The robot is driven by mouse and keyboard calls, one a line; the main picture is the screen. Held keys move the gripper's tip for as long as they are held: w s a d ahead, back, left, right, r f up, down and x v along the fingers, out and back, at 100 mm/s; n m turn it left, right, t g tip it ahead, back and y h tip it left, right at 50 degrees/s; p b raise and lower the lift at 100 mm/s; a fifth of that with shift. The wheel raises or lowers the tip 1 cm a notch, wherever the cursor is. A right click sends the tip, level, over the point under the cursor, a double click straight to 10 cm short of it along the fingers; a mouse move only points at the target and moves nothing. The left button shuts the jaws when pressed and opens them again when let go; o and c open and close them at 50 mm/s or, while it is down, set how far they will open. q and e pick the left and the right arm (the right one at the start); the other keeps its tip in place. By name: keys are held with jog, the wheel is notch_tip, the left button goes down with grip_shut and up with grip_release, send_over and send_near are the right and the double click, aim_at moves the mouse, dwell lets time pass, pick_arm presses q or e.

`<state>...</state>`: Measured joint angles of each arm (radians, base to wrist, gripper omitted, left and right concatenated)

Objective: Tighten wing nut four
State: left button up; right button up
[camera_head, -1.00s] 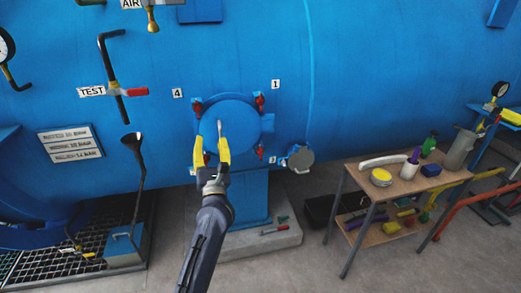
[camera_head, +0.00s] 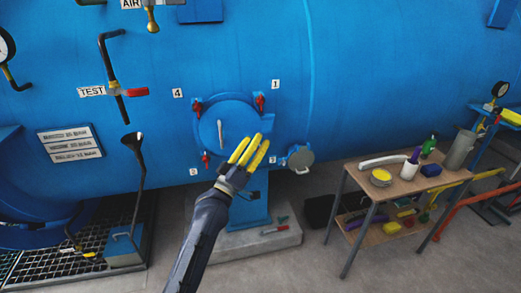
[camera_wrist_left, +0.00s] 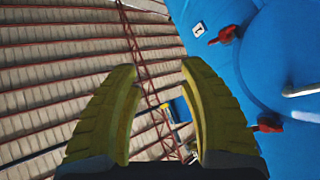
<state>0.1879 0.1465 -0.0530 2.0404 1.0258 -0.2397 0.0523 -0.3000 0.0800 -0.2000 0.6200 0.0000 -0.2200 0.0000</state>
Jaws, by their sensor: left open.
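Wing nut four (camera_head: 197,108) is the red one at the upper left of the round blue hatch (camera_head: 224,112), near the label 4 (camera_head: 178,93). Another red wing nut (camera_head: 260,102) is at the upper right, by label 1 (camera_head: 275,84), and one (camera_head: 206,159) is at the lower left. My left gripper (camera_head: 253,145) is open and empty, in front of the hatch's lower right, down and right of wing nut four. It hides the lower right nut. In the left wrist view, its yellow fingers (camera_wrist_left: 158,75) are apart, with two red wing nuts (camera_wrist_left: 223,35) (camera_wrist_left: 268,124) to their right.
A pale handle (camera_head: 220,131) stands on the hatch front. A small round grey-capped fitting (camera_head: 301,158) sticks out right of the hatch. A wooden-topped table (camera_head: 405,184) with tools stands at right. The TEST pipe and red-handled valve (camera_head: 135,92) are at left.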

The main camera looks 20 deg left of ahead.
pick_arm(q)
jog(key=f+m+g, duration=0.1)
jog(key=m, duration=0.1)
jog(key=d+f+m+g, duration=0.1)
jog(key=m, duration=0.2)
jog(key=w+f+m+g+h, duration=0.1)
jog(key=m, duration=0.1)
jog(key=shift+d+m, duration=0.15)
jog(key=shift+m, duration=0.15)
jog(key=shift+r, duration=0.15)
